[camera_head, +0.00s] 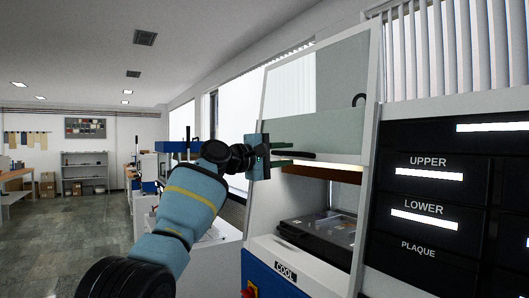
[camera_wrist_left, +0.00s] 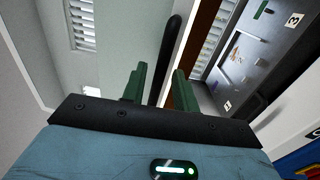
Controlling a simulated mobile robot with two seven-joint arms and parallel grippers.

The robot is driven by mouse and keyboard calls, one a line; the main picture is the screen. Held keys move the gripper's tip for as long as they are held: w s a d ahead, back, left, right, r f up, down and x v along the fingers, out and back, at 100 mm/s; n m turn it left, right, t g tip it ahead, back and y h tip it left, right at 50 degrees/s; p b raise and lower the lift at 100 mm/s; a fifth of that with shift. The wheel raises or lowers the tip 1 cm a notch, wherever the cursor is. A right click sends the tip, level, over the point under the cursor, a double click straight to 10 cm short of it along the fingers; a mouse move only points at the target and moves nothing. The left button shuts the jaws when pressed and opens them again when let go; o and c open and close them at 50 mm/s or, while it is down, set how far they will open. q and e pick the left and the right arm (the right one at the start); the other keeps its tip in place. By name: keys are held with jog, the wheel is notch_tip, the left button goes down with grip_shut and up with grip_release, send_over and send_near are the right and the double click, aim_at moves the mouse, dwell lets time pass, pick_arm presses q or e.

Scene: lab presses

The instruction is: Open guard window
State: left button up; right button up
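The guard window (camera_head: 330,128) is a pale see-through panel in the white frame of the press. Below its lower edge the press chamber shows open, with a brown plate and a black tray-like plate (camera_head: 322,230) inside. My right gripper is out of view.
The black control panel (camera_head: 430,210) with UPPER, LOWER and PLAQUE labels stands close on the right. The blue COOL panel (camera_head: 278,275) is below the chamber. A shelf (camera_head: 85,172) and benches stand far left, with open floor (camera_head: 75,235) between.

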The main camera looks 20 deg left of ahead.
pick_arm(q)
jog(key=shift+p+v, duration=0.55)
jog(key=shift+v, duration=2.4)
jog(key=shift+d, duration=0.1)
notch_tip(320, 180, down, 27)
jog(key=w+y, duration=0.2)
jog(key=y, duration=0.2)
jog(key=s+f+m+g+y, duration=0.1)
jog(key=s+f, duration=0.3)
jog(key=f, duration=0.6)
jog(key=s+f+m+g+y, duration=0.15)
jog(key=s+f, duration=0.25)
jog(key=f, duration=0.5)
jog(key=s+f+m+y, duration=0.15)
jog(key=s+f, duration=0.25)
jog(key=f, duration=0.6)
jog(key=s+d+f+m+g, duration=0.2)
jog(key=s+f+m, duration=0.1)
jog(key=s+f, duration=1.3)
jog(key=s+d+f+m+g+y, duration=0.1)
jog(key=s+m, duration=0.4)
jog(key=s, duration=2.2)
jog(key=shift+s+d+f, duration=0.2)
jog(key=shift+d+f, duration=0.3)
